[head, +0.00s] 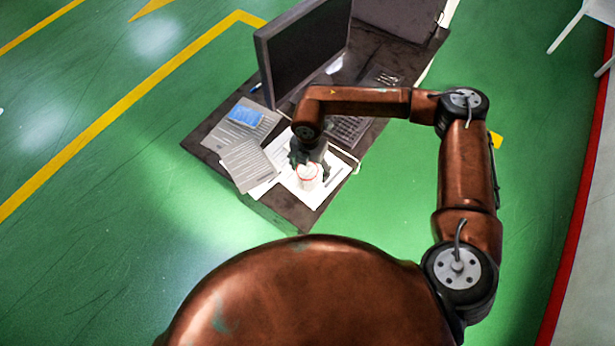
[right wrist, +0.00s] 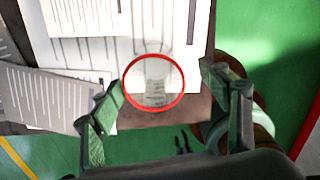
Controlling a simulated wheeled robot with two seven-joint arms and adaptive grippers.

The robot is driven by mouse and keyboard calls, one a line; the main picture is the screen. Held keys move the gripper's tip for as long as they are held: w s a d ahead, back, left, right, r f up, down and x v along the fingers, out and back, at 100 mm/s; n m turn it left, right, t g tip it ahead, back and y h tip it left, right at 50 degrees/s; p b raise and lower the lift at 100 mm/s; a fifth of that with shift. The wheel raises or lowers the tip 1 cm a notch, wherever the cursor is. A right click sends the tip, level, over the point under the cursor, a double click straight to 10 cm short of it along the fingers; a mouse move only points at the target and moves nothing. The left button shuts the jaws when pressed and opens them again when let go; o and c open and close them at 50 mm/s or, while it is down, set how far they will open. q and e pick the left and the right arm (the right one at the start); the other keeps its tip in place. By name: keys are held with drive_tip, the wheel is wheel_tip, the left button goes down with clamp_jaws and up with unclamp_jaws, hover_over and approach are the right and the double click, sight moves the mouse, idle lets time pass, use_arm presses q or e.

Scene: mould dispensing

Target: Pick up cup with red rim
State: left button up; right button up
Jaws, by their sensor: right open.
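A clear cup with a red rim (head: 308,176) stands on papers near the close end of the desk. In the right wrist view, its round red rim (right wrist: 154,106) lies between the two fingers, with printed paper seen through it. My right gripper (head: 306,160) is at the cup in the head view. Its fingers (right wrist: 160,112) are spread, one on each side of the rim, with a gap on both sides. The cup is not gripped. My left gripper is not in view.
The dark desk (head: 206,139) holds a monitor (head: 300,52), a keyboard (head: 350,130), loose papers (head: 247,165) and a blue item (head: 245,114). Green floor around the desk is open. A white chair (head: 575,22) stands at the far right.

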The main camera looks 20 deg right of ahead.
sight(307, 177)
drive_tip(key=f, duration=0.6)
drive_tip(key=shift+w+a+f+b, duration=0.15)
drive_tip(key=shift+w+f+b, duration=0.15)
drive_tip(key=shift+f, duration=0.05)
drive_tip(key=shift+c, duration=0.3)
drive_tip(key=c, duration=1)
drive_tip(key=shift+r, duration=0.1)
drive_tip(key=shift+c, duration=0.2)
